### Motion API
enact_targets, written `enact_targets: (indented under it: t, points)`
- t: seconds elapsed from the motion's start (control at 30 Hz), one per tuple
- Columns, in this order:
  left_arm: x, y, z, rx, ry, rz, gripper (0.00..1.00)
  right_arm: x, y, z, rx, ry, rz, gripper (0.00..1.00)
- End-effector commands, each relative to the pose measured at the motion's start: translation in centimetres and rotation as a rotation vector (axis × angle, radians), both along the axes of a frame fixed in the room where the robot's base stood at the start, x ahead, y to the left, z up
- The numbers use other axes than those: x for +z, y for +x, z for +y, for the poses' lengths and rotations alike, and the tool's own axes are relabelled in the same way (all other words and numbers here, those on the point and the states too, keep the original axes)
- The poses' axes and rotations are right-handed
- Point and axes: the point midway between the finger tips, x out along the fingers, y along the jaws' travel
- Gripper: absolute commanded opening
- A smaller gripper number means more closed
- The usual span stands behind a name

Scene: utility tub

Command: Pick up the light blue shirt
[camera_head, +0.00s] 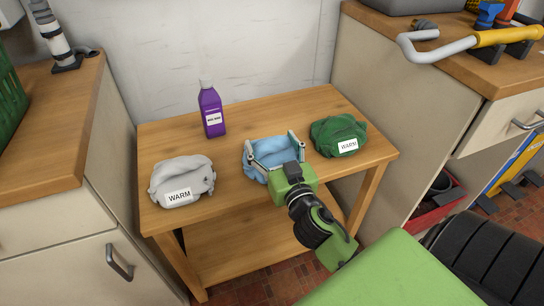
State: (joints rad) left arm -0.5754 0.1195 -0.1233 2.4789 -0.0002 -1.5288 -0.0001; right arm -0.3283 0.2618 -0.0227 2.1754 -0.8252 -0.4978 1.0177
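The light blue shirt (268,148) lies bunched up on the wooden table (232,191), near its middle. My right gripper (271,146) is over the shirt, coming in from the front right. Its fingers are spread wide, one at the left side of the shirt and one at the right. The gripper's body hides the shirt's front part. I cannot tell whether the fingers touch the cloth. The shirt appears to rest on the tabletop. My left gripper is not in view.
A grey shirt (179,176) labelled WARM lies to the left, and a green shirt (337,130) labelled WARM close to the right. A purple bottle (211,112) stands behind. Cabinets flank the table. The tabletop between the grey and blue shirts is clear.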

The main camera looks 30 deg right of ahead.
Motion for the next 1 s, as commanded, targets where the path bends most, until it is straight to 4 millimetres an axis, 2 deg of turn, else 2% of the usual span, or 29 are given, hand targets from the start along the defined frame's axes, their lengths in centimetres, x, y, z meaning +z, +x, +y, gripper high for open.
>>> enact_targets:
  t: [0.03,0.1,0.53,0.67,0.77,0.83,0.87,0.9,1.0]
  points:
    - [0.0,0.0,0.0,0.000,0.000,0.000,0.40,0.0,0.0,0.0,0.000,0.000,0.000,0.54]
    - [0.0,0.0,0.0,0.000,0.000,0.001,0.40,0.0,0.0,0.0,0.000,0.000,0.000,0.36]
    - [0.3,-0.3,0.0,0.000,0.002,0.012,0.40,0.8,0.0,0.0,0.000,-0.001,-0.004,0.35]
    - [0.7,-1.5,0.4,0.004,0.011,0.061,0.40,2.3,0.0,0.0,-0.001,0.000,-0.005,0.35]
    - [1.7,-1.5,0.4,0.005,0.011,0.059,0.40,4.2,-0.1,-0.1,0.000,0.000,-0.006,0.35]
    - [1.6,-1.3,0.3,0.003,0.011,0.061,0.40,5.4,-1.4,-0.3,0.001,0.000,-0.004,0.35]
    - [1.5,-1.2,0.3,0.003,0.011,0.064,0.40,6.1,-2.0,-0.4,0.000,-0.002,-0.004,0.35]
    - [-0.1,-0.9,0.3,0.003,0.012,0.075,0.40,6.5,-2.5,-0.5,0.000,-0.001,-0.003,0.35]
    - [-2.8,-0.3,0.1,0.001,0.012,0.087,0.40,8.4,-4.0,-0.9,-0.001,-0.001,-0.002,0.35]
